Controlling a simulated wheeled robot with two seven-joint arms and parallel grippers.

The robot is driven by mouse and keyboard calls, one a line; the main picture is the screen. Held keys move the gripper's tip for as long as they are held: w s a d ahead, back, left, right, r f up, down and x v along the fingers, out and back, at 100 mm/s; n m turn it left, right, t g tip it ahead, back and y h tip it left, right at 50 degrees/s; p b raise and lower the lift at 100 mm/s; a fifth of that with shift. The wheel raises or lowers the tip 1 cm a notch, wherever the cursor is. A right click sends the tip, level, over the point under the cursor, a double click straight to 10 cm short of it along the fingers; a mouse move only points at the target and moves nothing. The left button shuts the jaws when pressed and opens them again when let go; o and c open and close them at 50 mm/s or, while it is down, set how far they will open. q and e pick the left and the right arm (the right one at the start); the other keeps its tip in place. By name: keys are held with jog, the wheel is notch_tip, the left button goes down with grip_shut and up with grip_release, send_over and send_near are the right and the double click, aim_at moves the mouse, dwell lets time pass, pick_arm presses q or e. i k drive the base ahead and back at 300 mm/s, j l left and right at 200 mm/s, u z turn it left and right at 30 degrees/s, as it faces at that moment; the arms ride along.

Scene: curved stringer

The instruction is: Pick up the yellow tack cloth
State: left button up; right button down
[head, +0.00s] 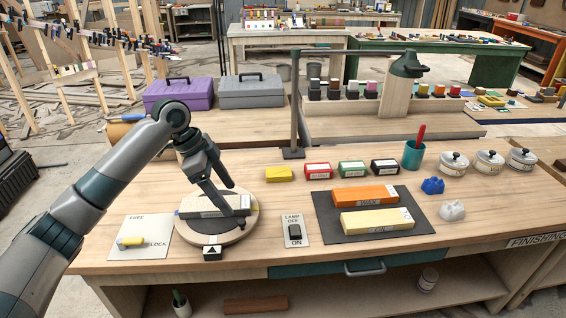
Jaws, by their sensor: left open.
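My right gripper is not in view.
A dark mat (325,222) holds an orange block (365,194) and a yellow block (377,221). A lamp switch (294,232) is in front.

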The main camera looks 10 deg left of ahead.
aim_at(277, 175)
jog(key=i, duration=1.05)
